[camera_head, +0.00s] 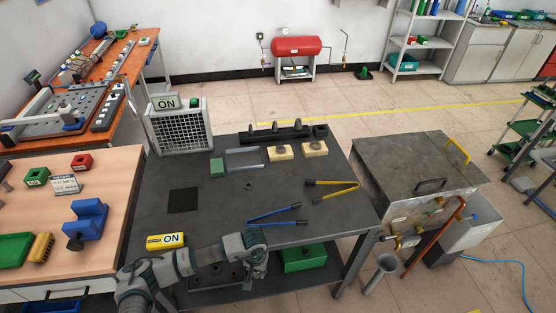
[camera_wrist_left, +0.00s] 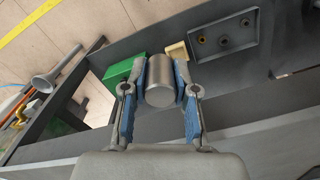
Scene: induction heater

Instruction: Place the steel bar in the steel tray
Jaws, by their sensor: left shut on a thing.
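My left gripper (camera_head: 258,262) is at the near edge of the dark worktable in the head view. In the left wrist view its blue-padded fingers (camera_wrist_left: 160,95) are shut on the steel bar (camera_wrist_left: 160,80), a short grey metal cylinder. The bar is hidden or too small to make out in the head view. A shallow, light metal rectangular tray (camera_head: 245,160), which looks like the steel tray, lies on the far middle of the worktable, well apart from my left gripper. My right gripper is not in view.
Blue-handled tongs (camera_head: 275,213) and yellow-handled tongs (camera_head: 332,188) lie on the worktable (camera_head: 225,220). Two cream blocks (camera_head: 281,153) and a dark rack (camera_head: 280,133) are behind them. A green bin (camera_head: 303,257) is below.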

